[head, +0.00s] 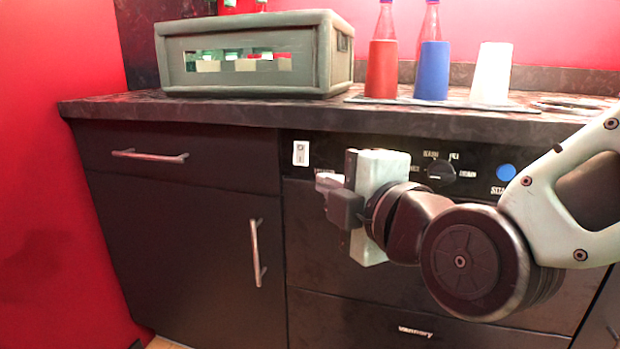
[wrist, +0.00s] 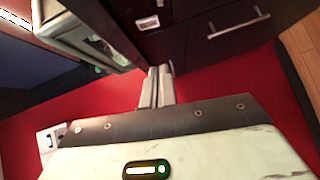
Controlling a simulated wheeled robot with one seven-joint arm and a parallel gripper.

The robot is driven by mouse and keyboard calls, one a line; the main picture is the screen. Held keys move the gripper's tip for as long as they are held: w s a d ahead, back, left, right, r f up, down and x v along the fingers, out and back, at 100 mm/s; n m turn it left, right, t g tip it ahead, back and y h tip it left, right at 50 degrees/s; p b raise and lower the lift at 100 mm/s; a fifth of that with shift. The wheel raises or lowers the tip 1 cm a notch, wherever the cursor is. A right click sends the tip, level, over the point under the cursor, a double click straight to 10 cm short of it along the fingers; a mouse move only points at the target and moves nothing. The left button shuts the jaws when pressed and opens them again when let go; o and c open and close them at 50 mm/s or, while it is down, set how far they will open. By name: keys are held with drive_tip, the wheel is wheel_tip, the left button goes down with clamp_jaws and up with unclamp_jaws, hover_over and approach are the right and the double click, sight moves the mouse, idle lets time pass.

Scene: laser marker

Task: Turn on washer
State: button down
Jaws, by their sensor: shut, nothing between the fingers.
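The washer is a black front panel (head: 400,150) built in under the counter. It bears a white rocker switch (head: 300,153) at its left end, a black dial (head: 440,172) with white lettering, and a blue start button (head: 506,172) at the right. In the wrist view a small white plate that looks like the rocker switch (wrist: 148,22) shows beyond the fingertips. My gripper (head: 326,182) is in front of the panel, a little right of and below the switch. Its fingers (wrist: 157,74) are shut together and empty. My gripper hides part of the panel and its lettering.
A grey-green box (head: 250,60) stands on the counter (head: 200,108), with red, blue and white cups (head: 493,75) and bottles to its right. A drawer handle (head: 150,156) and a cabinet door handle (head: 256,252) stick out at left.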

drive_tip(key=shift+w, duration=0.1)
drive_tip(key=p+x, duration=0.2)
drive_tip(key=p, duration=0.3)
drive_tip(key=p+x, duration=0.2)
drive_tip(key=p, duration=0.3)
drive_tip(key=shift+w+a+r+p, duration=0.15)
drive_tip(key=shift+w+r+p, duration=0.1)
drive_tip(key=shift+p, duration=0.1)
drive_tip(key=shift+w+p, duration=0.1)
drive_tip(key=shift+p, duration=1.05)
drive_tip(key=b, duration=0.1)
approach(295, 161)
drive_tip(key=x, duration=0.5)
drive_tip(key=shift+a+f, duration=0.1)
drive_tip(key=shift+a, duration=0.25)
drive_tip(key=shift+w+d, duration=0.15)
drive_tip(key=shift+w, duration=0.25)
